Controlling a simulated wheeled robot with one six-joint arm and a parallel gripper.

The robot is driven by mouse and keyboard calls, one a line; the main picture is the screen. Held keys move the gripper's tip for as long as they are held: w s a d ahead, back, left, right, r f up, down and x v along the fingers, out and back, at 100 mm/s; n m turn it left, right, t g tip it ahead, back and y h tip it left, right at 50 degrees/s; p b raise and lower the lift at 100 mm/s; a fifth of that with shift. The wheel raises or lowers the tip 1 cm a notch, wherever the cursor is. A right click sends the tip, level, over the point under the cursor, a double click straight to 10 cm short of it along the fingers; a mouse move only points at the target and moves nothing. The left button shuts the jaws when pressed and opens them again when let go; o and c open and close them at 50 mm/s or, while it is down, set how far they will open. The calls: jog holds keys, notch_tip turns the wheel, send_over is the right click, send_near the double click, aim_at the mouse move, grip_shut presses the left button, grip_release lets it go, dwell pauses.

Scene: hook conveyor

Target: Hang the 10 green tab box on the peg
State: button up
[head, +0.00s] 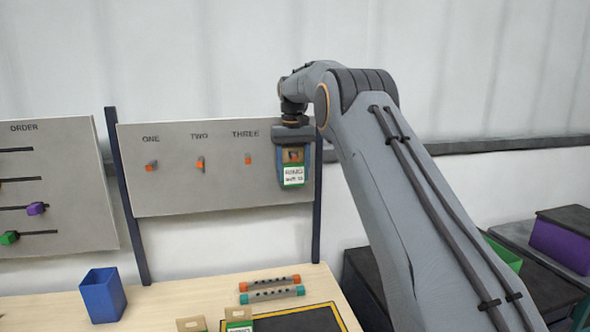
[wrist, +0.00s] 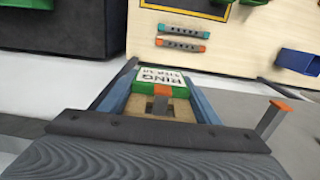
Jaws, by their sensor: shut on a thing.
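My gripper (head: 293,160) is shut on a small box with a green band, a white label and a tan tab (head: 293,177). It holds the box in front of the right part of the peg board (head: 215,190), right of the peg under THREE (head: 248,159). In the wrist view the box (wrist: 158,88) sits between my two fingers (wrist: 160,95), its label upside down; the number is too small to read. An orange-tipped peg (wrist: 265,122) shows to the right, apart from the box. Pegs also stand under ONE (head: 151,166) and TWO (head: 200,165).
Below is a wooden table (head: 165,302) with a blue bin (head: 103,295), two bars with coloured ends (head: 271,289), and two tan-tabbed boxes (head: 238,316) at the front edge. An ORDER board (head: 60,180) with coloured cubes stands left. Dark posts (head: 318,195) flank the peg board.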

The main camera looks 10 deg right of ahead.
jog(key=o, duration=1.2)
jog(key=shift+w+f, duration=0.2)
jog(key=shift+f, duration=0.05)
jog(key=shift+c, duration=0.2)
